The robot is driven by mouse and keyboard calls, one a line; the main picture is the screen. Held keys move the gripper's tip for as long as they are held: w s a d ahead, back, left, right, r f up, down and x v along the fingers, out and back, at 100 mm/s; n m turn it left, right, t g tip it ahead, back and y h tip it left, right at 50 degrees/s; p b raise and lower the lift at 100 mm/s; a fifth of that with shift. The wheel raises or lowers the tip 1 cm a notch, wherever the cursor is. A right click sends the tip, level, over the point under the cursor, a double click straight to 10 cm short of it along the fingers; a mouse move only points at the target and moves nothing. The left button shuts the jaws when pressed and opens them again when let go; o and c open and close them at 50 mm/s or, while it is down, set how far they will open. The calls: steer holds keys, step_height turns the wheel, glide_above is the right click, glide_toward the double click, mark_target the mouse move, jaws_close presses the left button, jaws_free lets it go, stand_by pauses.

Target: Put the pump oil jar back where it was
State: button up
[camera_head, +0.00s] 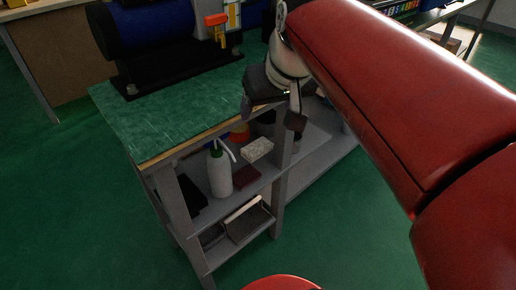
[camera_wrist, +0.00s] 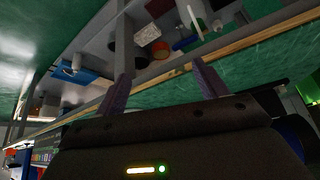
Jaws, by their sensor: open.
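My gripper (camera_head: 272,110) is open at the bench's right edge, fingers pointing down. In the wrist view its two fingers (camera_wrist: 164,80) are spread apart with nothing held between them. The shelf under the bench top holds a white bottle (camera_head: 220,172) with a bent spout, also seen in the wrist view (camera_wrist: 187,14). An orange-red round item (camera_head: 240,132) and a dark round item (camera_head: 265,125) stand behind it, partly hidden by the bench top and gripper. I cannot tell which of these, if any, is the pump oil jar.
The green bench top (camera_head: 185,108) has free room in front of the blue machine (camera_head: 160,28). A speckled block (camera_head: 257,148) and a dark red block (camera_head: 246,177) lie on the shelf. A grey bin (camera_head: 248,220) sits lower. Bench legs frame the shelf opening.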

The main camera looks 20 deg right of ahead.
steer(key=s+a+f+p, duration=0.1)
steer(key=s+a+f, duration=0.3)
steer(key=s+f, duration=0.5)
step_height(320, 180, down, 3)
steer(key=shift+s+a+r, duration=0.15)
steer(key=shift+s+r, duration=0.05)
stand_by(0.6)
